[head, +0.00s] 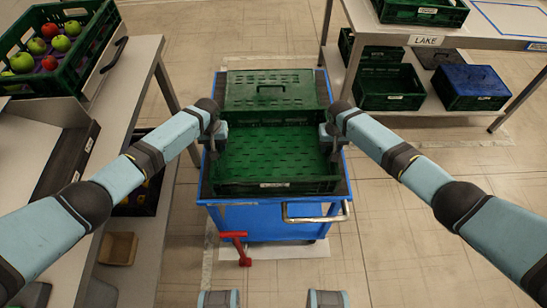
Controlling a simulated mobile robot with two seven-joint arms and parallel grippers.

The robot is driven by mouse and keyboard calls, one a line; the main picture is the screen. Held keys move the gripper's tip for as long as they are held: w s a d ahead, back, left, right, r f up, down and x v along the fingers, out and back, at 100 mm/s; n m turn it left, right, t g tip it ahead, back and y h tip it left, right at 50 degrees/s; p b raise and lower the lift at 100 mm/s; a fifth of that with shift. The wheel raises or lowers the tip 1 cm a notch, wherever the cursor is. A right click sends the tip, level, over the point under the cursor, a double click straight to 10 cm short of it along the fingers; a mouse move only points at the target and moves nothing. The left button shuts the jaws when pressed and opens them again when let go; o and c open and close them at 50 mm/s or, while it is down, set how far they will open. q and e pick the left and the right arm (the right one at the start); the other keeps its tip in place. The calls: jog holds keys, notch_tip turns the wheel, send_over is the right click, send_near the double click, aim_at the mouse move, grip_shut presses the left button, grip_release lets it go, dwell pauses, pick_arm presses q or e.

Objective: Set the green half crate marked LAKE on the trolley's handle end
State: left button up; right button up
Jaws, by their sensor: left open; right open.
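An open, empty green half crate (276,186) sits on the near end of the blue trolley (265,222), by the metal handle (316,218). A small white label is on its near wall; the print is too small to read surely. My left gripper (216,140) is at the crate's left wall and my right gripper (330,143) is at its right wall. Both are open; their fingertips are partly hidden, so I cannot tell whether they touch the walls.
A shelf marked LAKE (428,41) stands at the back right, with green crates and a blue-lidded crate (474,87) below. A bench (125,95) with a crate of apples (92,58) is on the left.

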pick_arm(q)
notch_tip(320, 180, up, 11)
jog(key=shift+r, duration=0.3)
pick_arm(e)
jog(key=shift+r, duration=0.15)
notch_tip(320, 180, up, 12)
jog(key=shift+f, duration=0.1)
dwell(0.5)
